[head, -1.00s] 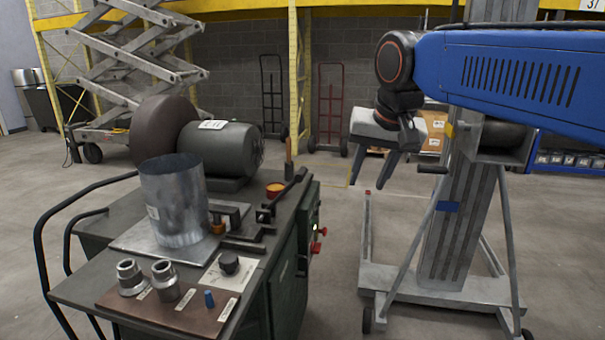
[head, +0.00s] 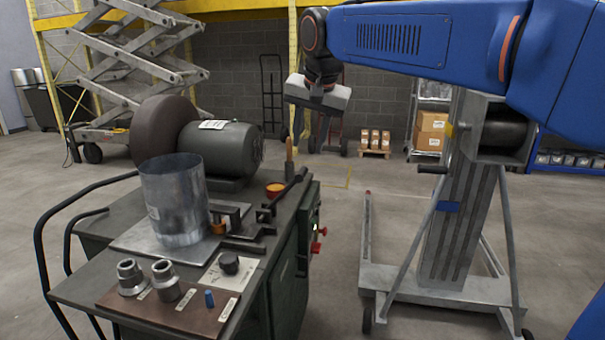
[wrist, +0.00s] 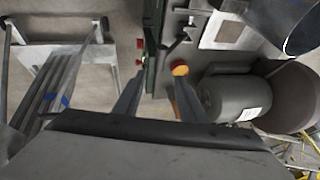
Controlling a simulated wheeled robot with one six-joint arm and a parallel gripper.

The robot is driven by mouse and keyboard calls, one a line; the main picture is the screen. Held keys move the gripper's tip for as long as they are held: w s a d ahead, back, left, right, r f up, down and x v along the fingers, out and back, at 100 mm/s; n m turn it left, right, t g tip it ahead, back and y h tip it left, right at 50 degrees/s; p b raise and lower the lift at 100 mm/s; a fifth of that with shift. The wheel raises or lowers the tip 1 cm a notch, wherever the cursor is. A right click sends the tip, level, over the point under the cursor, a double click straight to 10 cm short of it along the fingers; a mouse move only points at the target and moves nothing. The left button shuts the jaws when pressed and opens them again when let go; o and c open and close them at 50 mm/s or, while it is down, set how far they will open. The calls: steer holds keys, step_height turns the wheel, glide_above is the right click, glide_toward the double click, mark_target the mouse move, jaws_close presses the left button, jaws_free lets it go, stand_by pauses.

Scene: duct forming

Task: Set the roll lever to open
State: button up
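A dark lever (head: 287,192), which looks like the roll lever, slopes up to the right at the right edge of the workbench (head: 110,240). It also shows in the wrist view (wrist: 174,46). I cannot read a label for its setting. A sheet metal cylinder (head: 174,200) stands upright on a plate left of the lever. My gripper (head: 312,140) points down, open and empty, above and beyond the lever, apart from it. In the wrist view, my gripper (wrist: 157,98) shows its two fingers spread, with nothing between them.
A grey motor (head: 222,148) with a brown wheel sits at the bench's back. A wooden handle (head: 289,158) stands near an orange cup (head: 275,189). A black knob (head: 229,263) and metal fittings (head: 165,280) sit in front. A wheeled lift (head: 460,220) stands right; floor between is clear.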

mark_target(303, 169)
steer(key=x, duration=1.2)
steer(key=shift+f, duration=0.1)
steer(key=shift+c, duration=0.2)
jaws_close()
